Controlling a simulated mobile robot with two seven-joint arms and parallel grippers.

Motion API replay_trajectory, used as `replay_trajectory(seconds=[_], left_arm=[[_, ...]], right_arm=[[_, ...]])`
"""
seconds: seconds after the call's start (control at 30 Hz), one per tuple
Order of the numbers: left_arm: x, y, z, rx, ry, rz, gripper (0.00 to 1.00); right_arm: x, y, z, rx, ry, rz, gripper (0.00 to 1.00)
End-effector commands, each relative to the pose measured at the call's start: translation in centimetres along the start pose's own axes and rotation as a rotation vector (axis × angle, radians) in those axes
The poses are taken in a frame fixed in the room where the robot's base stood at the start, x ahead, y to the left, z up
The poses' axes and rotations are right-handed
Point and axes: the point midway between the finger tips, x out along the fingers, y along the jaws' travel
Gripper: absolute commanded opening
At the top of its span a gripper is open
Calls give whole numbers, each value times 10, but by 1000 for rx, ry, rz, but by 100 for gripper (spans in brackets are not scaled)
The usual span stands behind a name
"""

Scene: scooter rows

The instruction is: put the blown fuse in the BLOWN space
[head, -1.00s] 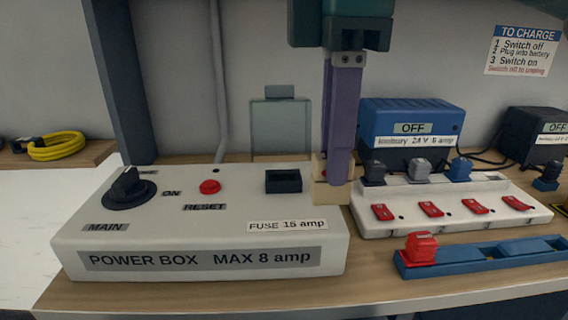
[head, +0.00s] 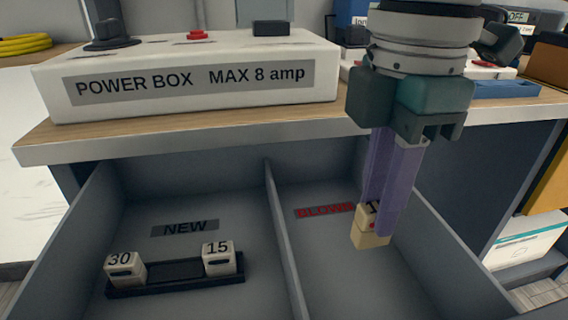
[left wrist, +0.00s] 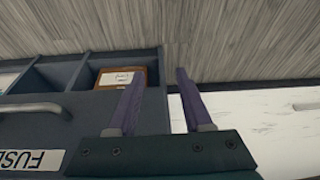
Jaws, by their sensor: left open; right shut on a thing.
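My right gripper (head: 385,212) is shut on a cream fuse (head: 369,238), whose upper face shows part of a mark and a red spot. It holds the fuse over the right compartment of the open drawer, beside the red BLOWN label (head: 325,210). I cannot tell whether the fuse touches the drawer floor. The left compartment has a NEW label (head: 185,228) and a black holder (head: 175,275) with a fuse marked 30 (head: 125,270) and a fuse marked 15 (head: 219,259). My left gripper (left wrist: 156,85) is open and empty in the left wrist view, apart from everything.
A divider (head: 285,240) separates the two drawer compartments. The power box (head: 190,80) stands on the bench (head: 180,132) above the drawer. The left wrist view shows a drawer handle (left wrist: 35,108), a brown box (left wrist: 118,78) in a shelf and plank flooring (left wrist: 230,40).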

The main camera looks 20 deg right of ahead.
Motion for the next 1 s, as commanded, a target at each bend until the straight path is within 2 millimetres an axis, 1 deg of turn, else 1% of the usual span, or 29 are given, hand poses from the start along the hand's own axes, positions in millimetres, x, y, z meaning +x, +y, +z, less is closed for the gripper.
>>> replay_trajectory(seconds=[0.03,0.27,0.5,0.53,0.6,0.8,0.93,0.97,1.0], left_arm=[[7,0,2,0,0,0,50],[13,0,4,2,0,-2,50],[34,-2,11,8,-1,-8,50],[35,-2,12,9,-1,-8,50],[36,-2,12,10,-2,-9,50],[34,-2,11,10,-2,-10,50],[32,-2,11,10,-2,-10,50],[33,-2,11,10,-2,-10,50],[33,-2,11,10,-2,-10,50]], right_arm=[[11,0,0,1,0,-1,0],[27,0,0,0,1,0,0],[71,0,0,0,0,-2,0],[74,0,0,0,0,-1,0],[77,0,0,0,0,1,0],[74,0,0,0,0,1,0],[77,0,0,1,0,0,0],[77,0,0,1,1,0,27],[77,0,0,1,1,1,31]])
